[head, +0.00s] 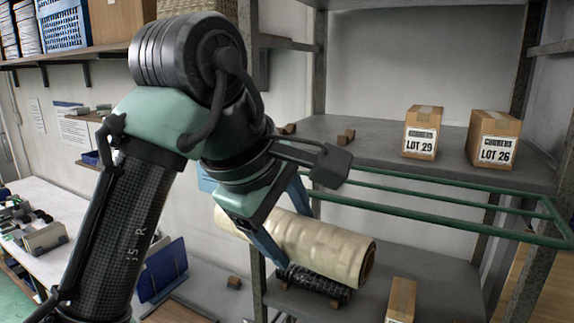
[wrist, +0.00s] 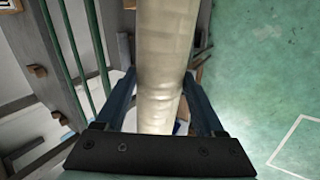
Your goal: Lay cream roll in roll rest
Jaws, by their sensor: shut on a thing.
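The cream roll (head: 318,246) is a long, thick cylinder, lying nearly level and held across its middle by my gripper (head: 290,238). In the wrist view the roll (wrist: 166,50) runs between the two blue fingers of my gripper (wrist: 158,95), which are shut on its sides. Two small brown wooden blocks (head: 346,136), which look like a roll rest, stand apart and empty on the upper grey shelf. Two similar blocks (wrist: 38,71) show at the left in the wrist view. The roll's far-left end is partly hidden by my gripper.
A black roll (head: 318,281) lies on wooden blocks on the lower shelf, below the cream roll in the picture; the gap is unclear. Green rails (head: 450,190) run along the upper shelf's front. Cartons LOT 29 (head: 420,132) and LOT 26 (head: 494,139) stand on that shelf's right.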

